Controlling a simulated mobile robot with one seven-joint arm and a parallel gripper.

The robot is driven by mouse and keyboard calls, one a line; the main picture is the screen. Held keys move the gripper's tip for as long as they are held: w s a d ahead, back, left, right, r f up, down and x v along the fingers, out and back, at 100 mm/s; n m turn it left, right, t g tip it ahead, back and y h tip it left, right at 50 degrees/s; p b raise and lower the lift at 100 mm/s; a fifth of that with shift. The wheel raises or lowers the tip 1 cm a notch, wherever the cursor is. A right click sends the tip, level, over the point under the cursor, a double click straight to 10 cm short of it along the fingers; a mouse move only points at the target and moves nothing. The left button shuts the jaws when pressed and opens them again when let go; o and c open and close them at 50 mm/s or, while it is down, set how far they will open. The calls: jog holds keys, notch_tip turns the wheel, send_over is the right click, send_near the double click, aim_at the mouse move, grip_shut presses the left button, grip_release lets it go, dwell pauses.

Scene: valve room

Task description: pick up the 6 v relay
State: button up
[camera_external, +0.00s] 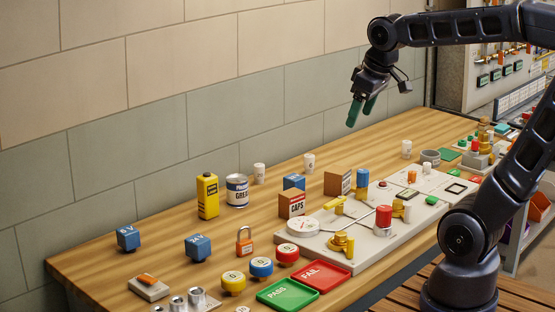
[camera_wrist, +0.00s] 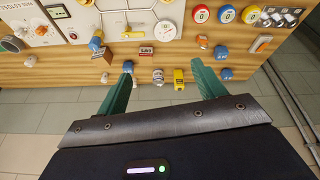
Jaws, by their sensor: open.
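The 6 V relay (camera_external: 128,237) is a small blue cube marked "6V" at the far left of the wooden bench, near the wall side. In the wrist view a blue cube (camera_wrist: 226,73), apparently this relay, lies just right of the right finger. A similar blue cube (camera_external: 198,247) stands to its right, its label hard to read; it also seems to show in the wrist view (camera_wrist: 220,52). My gripper (camera_external: 360,113) has green fingers, hangs high above the bench at the back right, and is open and empty. Its fingers are spread in the wrist view (camera_wrist: 165,75).
A yellow bottle (camera_external: 208,196), a grease can (camera_external: 237,191) and an orange padlock (camera_external: 244,241) stand near the cubes. Coloured buttons (camera_external: 261,268) and a grey box with an orange switch (camera_external: 148,287) lie in front. The bench around the 6 V relay is clear.

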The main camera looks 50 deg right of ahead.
jog(key=w+a+r+n+g, duration=0.15)
jog(key=w+a+n, duration=0.4)
jog(key=w, duration=0.85)
jog(key=n+g, duration=0.3)
jog(key=n, duration=0.7)
send_over(127, 230)
jog(key=shift+m+t, duration=0.25)
jog(key=f, duration=2.3)
jog(key=shift+s+d+f, duration=0.1)
jog(key=shift+s+f, duration=0.05)
jog(key=shift+s, duration=0.1)
notch_tip(127, 230, down, 5)
jog(key=shift+f, duration=0.2)
jog(key=shift+w+f, duration=0.15)
jog(key=shift+f, duration=1.15)
jog(key=shift+w+f, duration=0.15)
jog(key=shift+f, duration=1.15)
jog(key=c, duration=1.1)
